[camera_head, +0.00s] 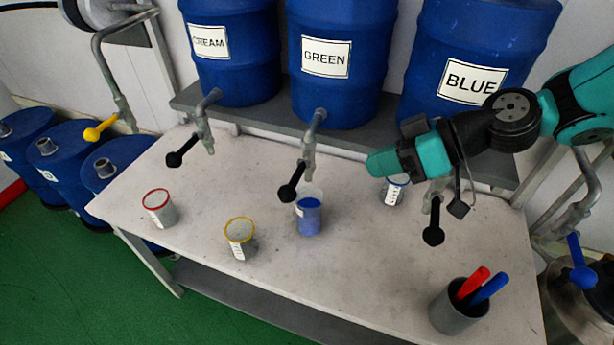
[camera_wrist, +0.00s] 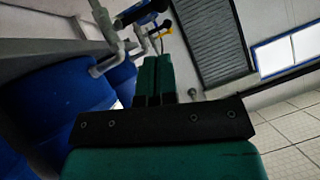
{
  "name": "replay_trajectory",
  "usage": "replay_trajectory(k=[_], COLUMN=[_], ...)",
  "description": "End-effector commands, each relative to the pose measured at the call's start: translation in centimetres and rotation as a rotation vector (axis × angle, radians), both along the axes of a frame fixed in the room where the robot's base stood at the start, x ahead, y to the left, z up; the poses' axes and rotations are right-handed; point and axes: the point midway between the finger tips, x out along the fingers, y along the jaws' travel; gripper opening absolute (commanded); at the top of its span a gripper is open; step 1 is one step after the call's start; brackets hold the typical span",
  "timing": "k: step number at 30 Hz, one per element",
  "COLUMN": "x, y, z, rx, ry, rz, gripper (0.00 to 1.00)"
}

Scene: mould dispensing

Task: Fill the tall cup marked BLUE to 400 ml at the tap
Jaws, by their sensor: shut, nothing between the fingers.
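A clear tall cup (camera_head: 309,213) with blue content stands on the table under the middle tap (camera_head: 308,150), below the GREEN drum. A smaller white cup with a blue rim (camera_head: 393,194) stands right of it, partly hidden behind my gripper. I cannot read the lettering on either cup. The right tap under the BLUE drum (camera_head: 472,82) is largely hidden by my arm; its black lever (camera_head: 433,224) hangs in view. My gripper (camera_head: 372,164) is shut and empty, above and in front of the blue-rimmed cup. Its closed fingers show in the wrist view (camera_wrist: 156,75).
Cups with a red rim (camera_head: 159,208) and a yellow rim (camera_head: 240,238) stand at left on the table (camera_head: 330,270). A grey pot (camera_head: 455,312) with red and blue sticks stands at front right. The CREAM drum (camera_head: 230,60) is back left. The front middle is clear.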

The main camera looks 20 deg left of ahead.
Motion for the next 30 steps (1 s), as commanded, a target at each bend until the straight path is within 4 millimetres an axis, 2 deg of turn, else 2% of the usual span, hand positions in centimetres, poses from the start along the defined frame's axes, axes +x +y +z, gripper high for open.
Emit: replay_trajectory(k=[7, 11, 14, 24, 30], x=[0.0, -0.2, -0.4, -1.1, -1.4], y=[0.0, 0.6, 1.8, 7.8, 10.4], z=[-0.1, -0.4, -1.1, -4.9, -6.6], rx=[-0.002, -0.004, -0.004, -0.006, -0.004], ry=[0.002, 0.004, 0.007, 0.005, 0.005], rz=[-0.001, 0.001, 0.004, 0.005, 0.002], gripper=[0.0, 0.0, 0.0, 0.0, 0.0])
